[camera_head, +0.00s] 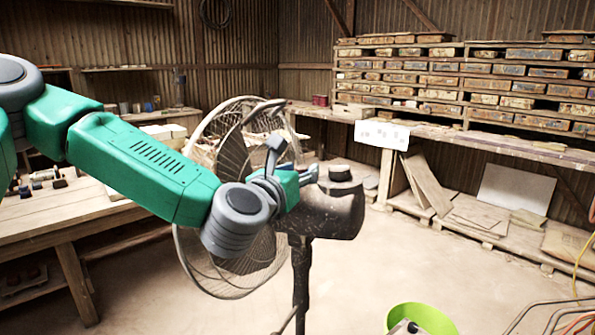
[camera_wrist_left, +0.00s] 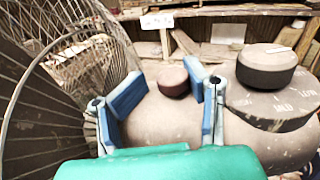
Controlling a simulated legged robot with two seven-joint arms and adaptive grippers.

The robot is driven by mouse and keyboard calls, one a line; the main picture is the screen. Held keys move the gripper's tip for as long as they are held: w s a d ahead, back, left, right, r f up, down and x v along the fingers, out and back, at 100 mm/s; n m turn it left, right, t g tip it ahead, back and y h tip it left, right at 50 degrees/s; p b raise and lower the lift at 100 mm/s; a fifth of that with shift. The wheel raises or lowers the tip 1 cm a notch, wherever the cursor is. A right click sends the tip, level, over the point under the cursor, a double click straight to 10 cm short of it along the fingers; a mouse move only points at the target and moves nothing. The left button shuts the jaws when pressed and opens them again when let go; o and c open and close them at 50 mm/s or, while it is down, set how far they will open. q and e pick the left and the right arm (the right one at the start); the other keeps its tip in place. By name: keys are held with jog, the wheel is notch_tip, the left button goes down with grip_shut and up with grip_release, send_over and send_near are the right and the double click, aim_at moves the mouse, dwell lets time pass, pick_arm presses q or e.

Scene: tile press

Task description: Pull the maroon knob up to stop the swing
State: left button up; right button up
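The maroon knob (camera_wrist_left: 173,81) stands upright on top of the fan's dark motor housing (camera_head: 338,213). In the left wrist view it shows between my fingers, towards their tips, with a visible gap on both sides. In the head view the knob is hidden behind my gripper. My left gripper (camera_head: 282,158) is over the housing, just behind the fan cage; in the left wrist view its blue fingers (camera_wrist_left: 167,88) are spread apart and hold nothing. My right gripper is not in view.
The wire fan cage (camera_head: 235,270) is close on the left of my gripper. A wide dark dial (camera_wrist_left: 268,66) stands on the housing to the right. A lime green bucket (camera_head: 425,318) is on the floor. A wooden workbench (camera_head: 60,225) is at left; shelving lines the back right.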

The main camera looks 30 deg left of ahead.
aim_at(305, 166)
pick_arm(q)
jog(key=shift+d, duration=1)
grip_shut()
jog(key=shift+d+r, duration=0.15)
jog(key=shift+d, duration=0.2)
jog(key=shift+a+r, duration=0.4)
jog(key=shift+r, duration=0.4)
jog(key=shift+a, duration=0.2)
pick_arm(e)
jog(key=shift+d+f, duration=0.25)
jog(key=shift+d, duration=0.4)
pick_arm(q)
jog(key=shift+o, duration=2.4)
grip_release()
jog(key=shift+r, duration=0.1)
jog(key=shift+s, duration=0.15)
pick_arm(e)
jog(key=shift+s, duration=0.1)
pick_arm(q)
jog(key=shift+r, duration=0.4)
notch_tip(305, 166, up, 9)
